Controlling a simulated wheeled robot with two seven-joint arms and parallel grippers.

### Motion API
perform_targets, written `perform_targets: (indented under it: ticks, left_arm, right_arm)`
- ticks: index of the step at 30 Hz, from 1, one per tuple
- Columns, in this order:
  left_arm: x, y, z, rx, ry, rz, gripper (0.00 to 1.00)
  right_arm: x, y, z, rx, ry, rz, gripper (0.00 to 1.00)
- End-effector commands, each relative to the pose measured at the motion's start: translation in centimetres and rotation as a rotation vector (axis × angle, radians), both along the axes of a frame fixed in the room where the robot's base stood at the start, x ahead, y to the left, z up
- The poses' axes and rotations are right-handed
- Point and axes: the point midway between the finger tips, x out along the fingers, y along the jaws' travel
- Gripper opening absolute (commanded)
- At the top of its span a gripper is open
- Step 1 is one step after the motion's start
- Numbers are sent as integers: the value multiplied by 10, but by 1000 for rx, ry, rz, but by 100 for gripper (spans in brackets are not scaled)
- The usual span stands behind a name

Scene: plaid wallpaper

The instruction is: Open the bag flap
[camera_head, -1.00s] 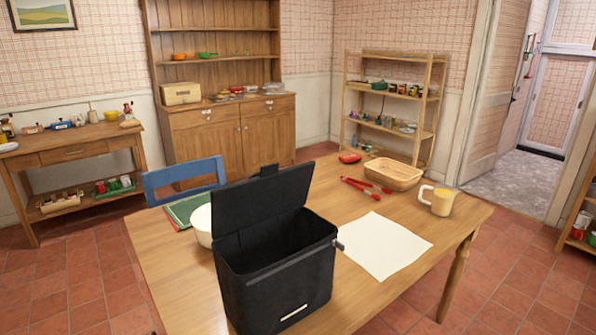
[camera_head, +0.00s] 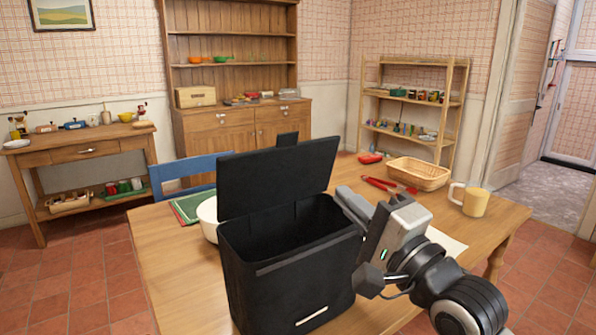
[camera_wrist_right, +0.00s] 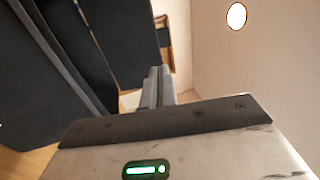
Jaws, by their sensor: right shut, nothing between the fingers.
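The black bag (camera_head: 290,275) stands upright on the wooden table, near its front edge. Its flap (camera_head: 275,178) is raised, tilted up and back, and the dark inside shows. My right gripper (camera_head: 345,198) is just right of the bag's upper right edge, shut and empty. In the right wrist view my shut fingers (camera_wrist_right: 158,85) point ahead, with dark bag panels (camera_wrist_right: 60,75) on the left. I cannot tell whether the fingers touch the bag. My left gripper is not in view.
On the table (camera_head: 180,265) are a white bowl (camera_head: 208,215), a green book (camera_head: 190,205), red tongs (camera_head: 385,184), a wicker basket (camera_head: 418,174), a yellow mug (camera_head: 474,201) and a paper sheet (camera_head: 447,242) partly behind my arm. A blue chair (camera_head: 185,170) stands behind.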

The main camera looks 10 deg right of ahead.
Motion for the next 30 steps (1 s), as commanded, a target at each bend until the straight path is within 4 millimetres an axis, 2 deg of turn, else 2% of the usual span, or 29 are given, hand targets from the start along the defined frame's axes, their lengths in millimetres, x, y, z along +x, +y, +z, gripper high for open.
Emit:
perform_targets:
  ticks: [5, 21, 30]
  left_arm:
    - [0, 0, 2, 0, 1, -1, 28]
    - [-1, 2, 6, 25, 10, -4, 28]
    - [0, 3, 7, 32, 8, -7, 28]
  right_arm:
    - [11, 5, 14, 41, -7, 18, 0]
    - [105, 43, 42, 35, -5, 16, 0]
    - [123, 50, 45, 36, -4, 16, 0]
